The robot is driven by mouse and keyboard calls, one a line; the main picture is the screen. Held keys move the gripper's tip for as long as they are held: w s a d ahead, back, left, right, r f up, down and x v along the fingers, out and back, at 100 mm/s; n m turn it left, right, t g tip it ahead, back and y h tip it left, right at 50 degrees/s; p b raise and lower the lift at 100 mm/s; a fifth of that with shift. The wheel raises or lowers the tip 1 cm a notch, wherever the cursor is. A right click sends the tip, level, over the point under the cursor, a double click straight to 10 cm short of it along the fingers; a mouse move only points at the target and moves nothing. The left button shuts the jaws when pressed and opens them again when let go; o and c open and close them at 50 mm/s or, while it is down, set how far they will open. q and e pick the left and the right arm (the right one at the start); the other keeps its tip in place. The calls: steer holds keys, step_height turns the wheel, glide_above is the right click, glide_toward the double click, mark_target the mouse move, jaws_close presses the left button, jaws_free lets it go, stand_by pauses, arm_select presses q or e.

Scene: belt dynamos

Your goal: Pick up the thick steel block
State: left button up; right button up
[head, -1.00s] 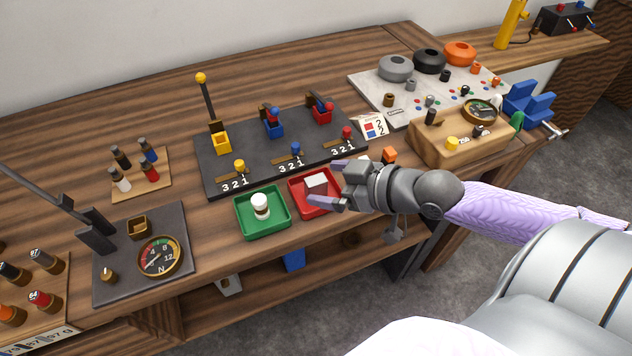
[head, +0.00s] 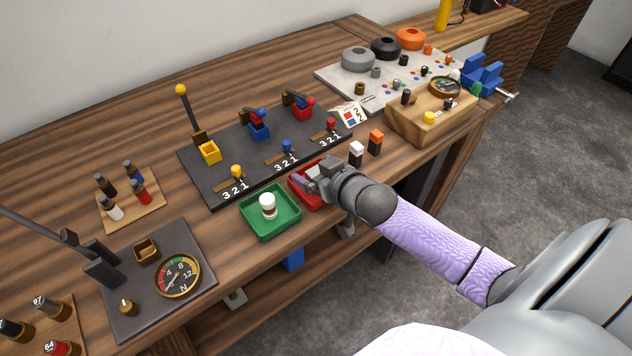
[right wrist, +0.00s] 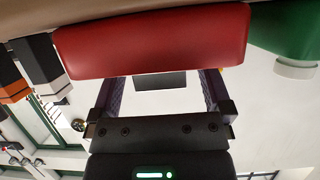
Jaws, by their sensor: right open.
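The red tray (head: 299,197) stands at the front edge of the bench. My right gripper (head: 308,184) is low over it, open, and hides most of its inside in the head view. A dark grey block, which looks like the steel block (right wrist: 160,80), shows past the tray's red wall (right wrist: 150,42) in the upside-down right wrist view. It lies between the two spread fingers of the right gripper (right wrist: 165,82), with gaps at both sides. I cannot make the block out in the head view. My left gripper is out of view.
A green tray (head: 255,231) with a white-capped jar (head: 268,206) stands close on the left. White-topped (head: 356,153) and orange-topped (head: 376,142) posts stand close on the right. The black lever board (head: 225,185) lies behind.

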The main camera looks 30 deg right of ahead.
jaws_close()
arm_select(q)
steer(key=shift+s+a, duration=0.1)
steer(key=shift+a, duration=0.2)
arm_select(e)
steer(key=shift+r, duration=0.1)
